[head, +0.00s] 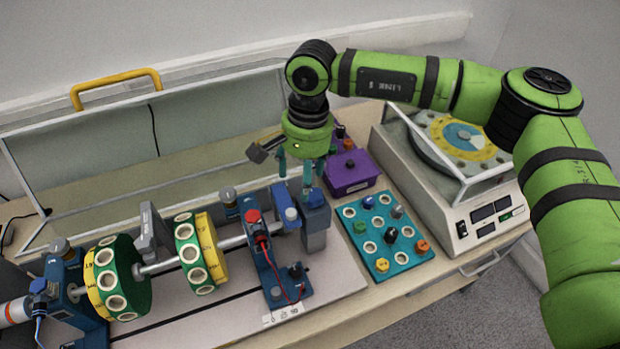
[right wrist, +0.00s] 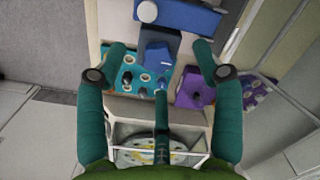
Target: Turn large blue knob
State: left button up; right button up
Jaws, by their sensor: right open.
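A large blue knob (head: 314,198) sits on top of a grey block at the right end of the shaft rig. It also shows in the right wrist view (right wrist: 156,54), between the spread fingers. My right gripper (head: 307,172) points down just above the knob, with its teal fingers apart and nothing held. In the right wrist view, the gripper (right wrist: 160,62) has a finger on each side and one in the lower middle. Whether a finger touches the knob I cannot tell. My left gripper is not in view.
A blue bar (head: 285,206) stands just left of the knob. A teal board (head: 385,240) with small knobs lies to the right. A purple box (head: 350,177) is behind it, and a balancing machine (head: 455,200) stands farther right. A clear screen (head: 200,130) runs behind the rig.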

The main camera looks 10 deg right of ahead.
aim_at(313, 194)
jog(key=shift+w+d+r+h, duration=0.15)
jog(key=shift+w+d+h, duration=0.05)
jog(key=shift+d, duration=0.3)
jog(key=shift+w+d+r+h, duration=0.15)
jog(key=shift+w+d+h, duration=0.05)
jog(key=shift+d, duration=0.25)
jog(key=shift+d+f, duration=0.1)
jog(key=shift+d, duration=0.15)
notch_tip(313, 194, down, 6)
jog(key=p, duration=0.3)
jog(key=shift+s+r+p, duration=0.1)
jog(key=shift+r+p, duration=0.1)
jog(key=shift+p, duration=0.15)
jog(key=shift+a+f, duration=0.1)
jog(key=shift+f, duration=0.35)
jog(key=c, duration=1.1)
